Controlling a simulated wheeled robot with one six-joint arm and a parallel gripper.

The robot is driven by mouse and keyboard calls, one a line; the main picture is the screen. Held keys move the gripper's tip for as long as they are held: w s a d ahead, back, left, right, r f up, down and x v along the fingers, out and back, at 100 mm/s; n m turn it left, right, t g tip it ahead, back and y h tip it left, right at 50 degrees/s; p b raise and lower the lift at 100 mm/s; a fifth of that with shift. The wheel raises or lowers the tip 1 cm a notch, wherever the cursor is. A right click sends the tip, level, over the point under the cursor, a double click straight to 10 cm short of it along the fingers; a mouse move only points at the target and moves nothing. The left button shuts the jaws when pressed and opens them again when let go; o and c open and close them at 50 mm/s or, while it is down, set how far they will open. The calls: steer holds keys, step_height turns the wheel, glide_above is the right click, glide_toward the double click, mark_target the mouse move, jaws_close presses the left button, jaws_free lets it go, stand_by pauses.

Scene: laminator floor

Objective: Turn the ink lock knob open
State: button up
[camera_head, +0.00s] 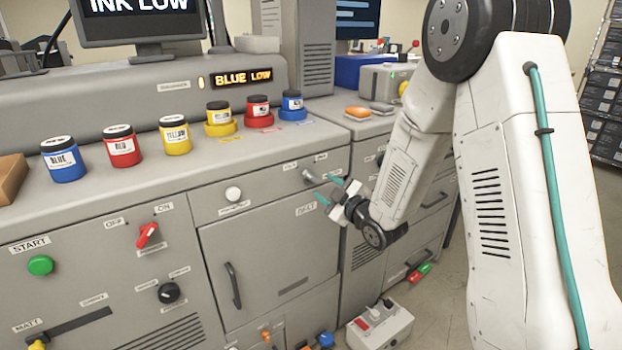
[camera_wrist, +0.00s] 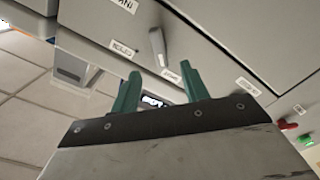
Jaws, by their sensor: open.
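The ink lock knob is a small silver lever handle (camera_head: 308,177) on the upper front panel of the grey machine, with small labels around it. It also shows in the wrist view as a grey lever (camera_wrist: 157,46), tilted slightly from vertical, between small white labels. My gripper (camera_head: 329,189) is just to the right of and below the knob in the head view, with its teal fingers apart. In the wrist view the two teal fingertips (camera_wrist: 160,74) point towards the lever, which lies beyond the gap between them. I see nothing between the fingers and no contact with the knob.
A door with a dark handle (camera_head: 232,285) is below the knob, and a white round knob (camera_head: 233,194) is to its left. Several ink jars, including a blue one (camera_head: 63,160), stand on the top. A white switch box (camera_head: 380,326) is on the floor.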

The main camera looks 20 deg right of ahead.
mark_target(311, 177)
steer(key=x, duration=0.7)
steer(key=shift+w+a, duration=0.2)
steer(key=shift+w, duration=0.2)
steer(key=c, duration=1)
